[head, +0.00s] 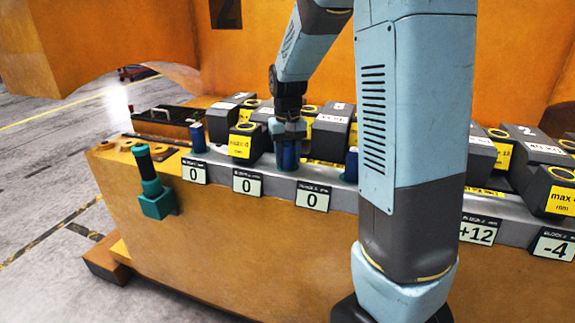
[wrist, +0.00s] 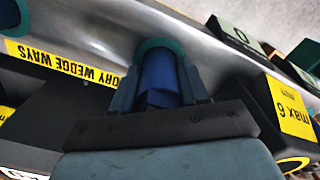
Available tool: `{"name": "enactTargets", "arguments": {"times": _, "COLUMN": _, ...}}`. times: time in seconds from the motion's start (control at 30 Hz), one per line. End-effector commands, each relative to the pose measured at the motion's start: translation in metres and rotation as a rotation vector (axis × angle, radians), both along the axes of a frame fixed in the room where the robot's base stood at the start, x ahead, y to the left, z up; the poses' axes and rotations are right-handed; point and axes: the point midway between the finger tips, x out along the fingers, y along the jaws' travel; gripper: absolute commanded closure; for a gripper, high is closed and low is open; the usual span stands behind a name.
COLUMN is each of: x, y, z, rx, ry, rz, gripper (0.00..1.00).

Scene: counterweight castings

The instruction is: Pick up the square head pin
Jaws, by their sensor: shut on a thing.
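The square head pin (head: 288,157) is a dark blue pin standing at the front rail, among the dark castings. My gripper (head: 289,136) comes down on it from above and is shut on its upper part. In the wrist view the blue pin (wrist: 160,72) sits between the two fingers of my gripper (wrist: 159,90), one on each side. A teal ring (wrist: 155,44) shows around the pin's far end at the grey rail. Whether the pin is still seated in the ring cannot be told.
Another blue pin (head: 197,138) stands to the left on the rail (head: 215,160). Dark castings with yellow labels (head: 242,141) crowd both sides. Number plates (head: 312,196) line the rail's front edge.

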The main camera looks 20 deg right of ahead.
Motion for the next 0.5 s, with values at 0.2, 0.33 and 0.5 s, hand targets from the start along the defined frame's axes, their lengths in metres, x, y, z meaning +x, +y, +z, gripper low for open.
{"name": "enactTargets", "arguments": {"times": 0.2, "x": 0.0000, "y": 0.0003, "z": 0.0001, "rx": 0.000, "ry": 0.000, "rz": 0.000, "gripper": 0.87}}
{"name": "enactTargets", "arguments": {"times": 0.33, "x": 0.0000, "y": 0.0003, "z": 0.0001, "rx": 0.000, "ry": 0.000, "rz": 0.000, "gripper": 0.99}}
{"name": "enactTargets", "arguments": {"times": 0.5, "x": 0.0003, "y": 0.0004, "z": 0.0006, "rx": 0.001, "ry": -0.001, "rz": 0.000, "gripper": 1.00}}
